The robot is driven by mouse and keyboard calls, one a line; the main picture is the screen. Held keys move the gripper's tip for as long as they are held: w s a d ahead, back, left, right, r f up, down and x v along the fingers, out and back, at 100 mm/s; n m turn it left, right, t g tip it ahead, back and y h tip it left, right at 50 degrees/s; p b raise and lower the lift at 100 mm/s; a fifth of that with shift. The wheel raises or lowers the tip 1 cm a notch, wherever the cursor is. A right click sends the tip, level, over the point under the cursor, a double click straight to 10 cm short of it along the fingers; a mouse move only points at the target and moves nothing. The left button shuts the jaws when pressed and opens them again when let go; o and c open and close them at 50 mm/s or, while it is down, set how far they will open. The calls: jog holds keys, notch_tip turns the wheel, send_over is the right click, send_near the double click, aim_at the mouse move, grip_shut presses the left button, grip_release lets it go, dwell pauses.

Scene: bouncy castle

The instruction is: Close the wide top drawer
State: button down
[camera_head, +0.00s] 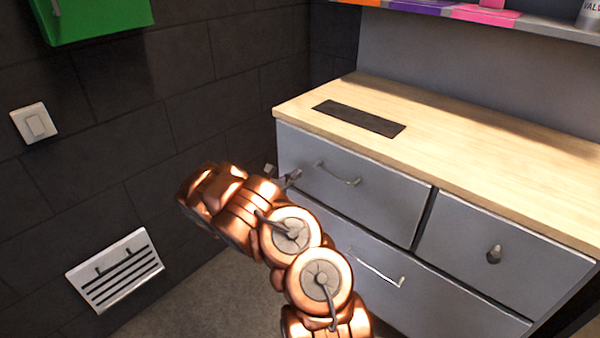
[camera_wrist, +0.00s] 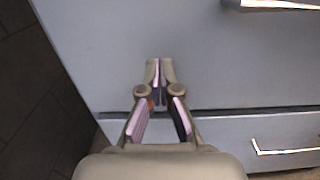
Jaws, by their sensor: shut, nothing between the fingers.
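The wide top drawer (camera_head: 385,202) is the grey front at the upper left of the cabinet, with a metal bar handle (camera_head: 338,175). Its front looks close to flush with the cabinet; any small gap is hard to judge. My gripper (camera_head: 292,178) is at the left part of this drawer front, left of the handle. In the wrist view my gripper (camera_wrist: 160,66) has its fingertips together and empty, in front of the plain grey drawer front (camera_wrist: 215,65). The handle (camera_wrist: 275,4) shows at the upper right there. Whether the fingertips touch the front is unclear.
A lower wide drawer (camera_head: 345,242) with a bar handle lies below. A narrower drawer (camera_head: 470,265) with a knob (camera_head: 494,254) is to the right. The wooden top (camera_head: 450,140) carries a dark flat strip (camera_head: 358,118). A dark tiled wall (camera_head: 130,130) stands left.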

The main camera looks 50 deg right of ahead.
jog(key=a, duration=1.1)
jog(key=shift+s, duration=0.15)
jog(key=s+a+r+m+g+y, duration=0.2)
jog(key=s+r+m+g+y, duration=0.15)
jog(key=s+r+m, duration=0.5)
jog(key=s+a+r+m+g+y, duration=0.25)
jog(key=s+r+m+g, duration=0.2)
jog(key=s, duration=0.75)
jog(key=s+a+m+t+y, duration=0.25)
jog(key=s+a+y, duration=0.45)
jog(key=a, duration=0.7)
jog(key=s+a+m+t+y, duration=0.25)
jog(key=s+a+y, duration=0.25)
jog(key=s+a, duration=0.65)
jog(key=a+p+v, duration=0.2)
jog(key=p+v, duration=1.4)
jog(key=v, duration=0.1)
jog(key=shift+t, duration=0.3)
jog(key=shift+a, duration=0.1)
